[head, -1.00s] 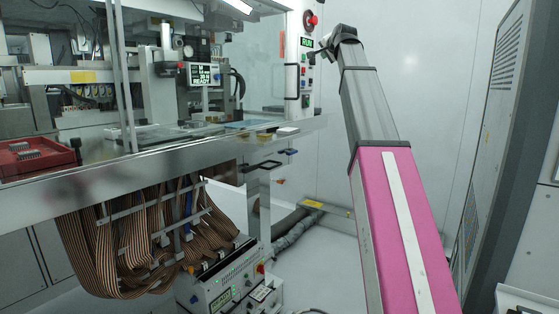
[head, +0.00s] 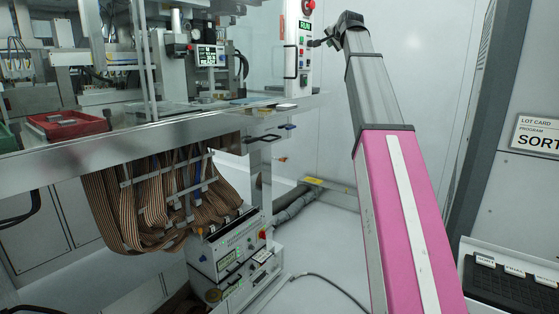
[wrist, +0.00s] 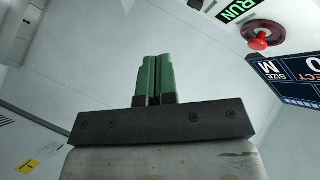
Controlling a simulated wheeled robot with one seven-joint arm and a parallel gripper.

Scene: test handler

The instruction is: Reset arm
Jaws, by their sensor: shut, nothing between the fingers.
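My gripper (wrist: 153,80) shows in the wrist view with its two green fingers shut together and nothing between them. In the head view, my arm reaches up and away, and the small dark gripper (head: 322,42) at its end points left, towards the machine's control panel (head: 299,50). I cannot tell from the head view whether it touches the panel. In the wrist view, a red knob (wrist: 258,43) and a green RUN sign (wrist: 240,10) show at the upper right, apart from the fingers.
The machine's metal deck edge (head: 150,135) runs along the left, with a red tray (head: 68,125) on it. Ribbon cables (head: 160,200) hang below, above stacked instrument boxes (head: 232,260). At right are a SORT sign (head: 537,134) and a dark tray (head: 510,288). A cable (head: 335,285) lies on the floor.

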